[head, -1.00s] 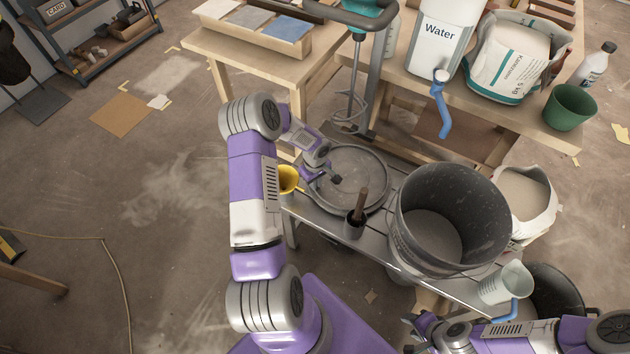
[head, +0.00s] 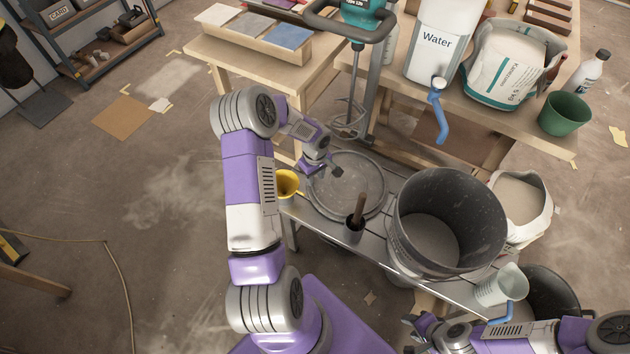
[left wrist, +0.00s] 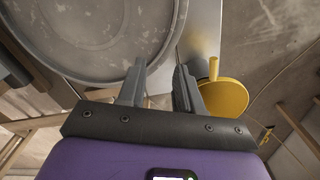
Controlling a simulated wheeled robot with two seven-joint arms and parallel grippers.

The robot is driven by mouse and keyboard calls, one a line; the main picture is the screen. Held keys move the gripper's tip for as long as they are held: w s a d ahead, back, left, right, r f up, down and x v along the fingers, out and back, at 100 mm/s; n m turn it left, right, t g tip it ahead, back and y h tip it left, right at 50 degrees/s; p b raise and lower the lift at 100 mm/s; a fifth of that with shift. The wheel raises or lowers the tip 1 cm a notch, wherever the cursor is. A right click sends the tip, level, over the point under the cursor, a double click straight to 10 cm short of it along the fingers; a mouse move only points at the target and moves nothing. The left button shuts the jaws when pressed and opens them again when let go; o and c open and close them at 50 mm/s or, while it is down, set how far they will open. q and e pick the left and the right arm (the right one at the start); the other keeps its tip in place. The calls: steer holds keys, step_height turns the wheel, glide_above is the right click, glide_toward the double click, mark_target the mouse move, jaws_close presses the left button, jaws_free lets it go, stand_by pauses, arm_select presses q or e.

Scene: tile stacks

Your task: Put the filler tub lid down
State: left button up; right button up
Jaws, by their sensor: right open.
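The filler tub lid (head: 352,196) is a round grey dusty disc with a raised rim. It lies flat on the metal bench, left of the big bucket. In the left wrist view the lid (left wrist: 95,35) fills the upper left. My left gripper (head: 338,172) is over the lid in the head view. In the left wrist view its fingers (left wrist: 160,78) are spread with nothing between them. One fingertip overlaps the view of the rim; I cannot tell whether it touches. My right gripper (head: 412,334) is open at the bottom edge, far from the lid.
A yellow cup (head: 287,185) stands close left of the lid. A dark pot (head: 353,232) with a handled tool stands in front of it. The big bucket (head: 410,245) and a mixer stand (head: 374,90) crowd the right and back. A clear jug (head: 490,292) is near my right arm.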

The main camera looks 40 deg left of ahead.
arm_select(q)
step_height(320, 180, up, 6)
steer(key=p, duration=0.1)
arm_select(e)
steer(key=shift+r, duration=0.95)
arm_select(q)
steer(key=shift+s, duration=0.1)
